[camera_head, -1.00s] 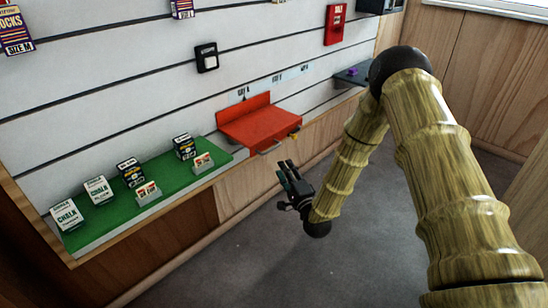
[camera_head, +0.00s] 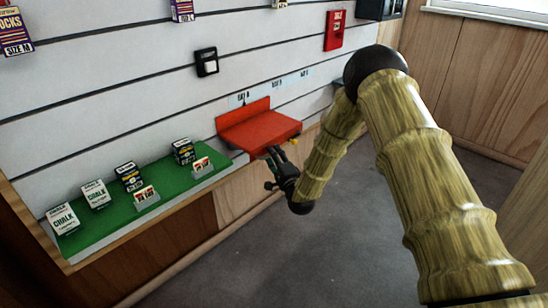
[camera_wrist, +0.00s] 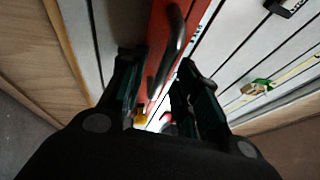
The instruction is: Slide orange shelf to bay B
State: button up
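The orange-red shelf (camera_head: 258,128) is mounted on the slatted wall, with its raised back panel below the leftmost bay label (camera_head: 241,99). The middle label (camera_head: 277,85) is further right, beyond the back panel. My gripper (camera_head: 274,153) is at the shelf's front edge and hides the handle in the head view. In the wrist view the fingers of my gripper (camera_wrist: 158,65) are apart. The dark handle (camera_wrist: 175,40) shows in the gap between them, with the shelf's front (camera_wrist: 157,35) behind it. I cannot tell whether a finger touches the handle. A yellow knob (camera_head: 294,141) sits at the shelf's right front.
A green shelf (camera_head: 110,215) with chalk boxes and small card holders is to the left, close to the orange shelf's left side. A red box (camera_head: 334,30) and a black-and-white switch (camera_head: 206,62) are higher on the wall. The floor (camera_head: 300,245) below is clear.

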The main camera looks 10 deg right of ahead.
grip_shut()
jog(key=w+d+b, duration=0.1)
jog(key=w+d, duration=0.4)
jog(key=d, duration=0.3)
jog(key=w+d+b, duration=0.1)
jog(key=w+d, duration=0.5)
jog(key=d, duration=0.3)
jog(key=shift+b, duration=0.35)
jog(key=shift+w, duration=0.1)
grip_release()
jog(key=v, duration=1.2)
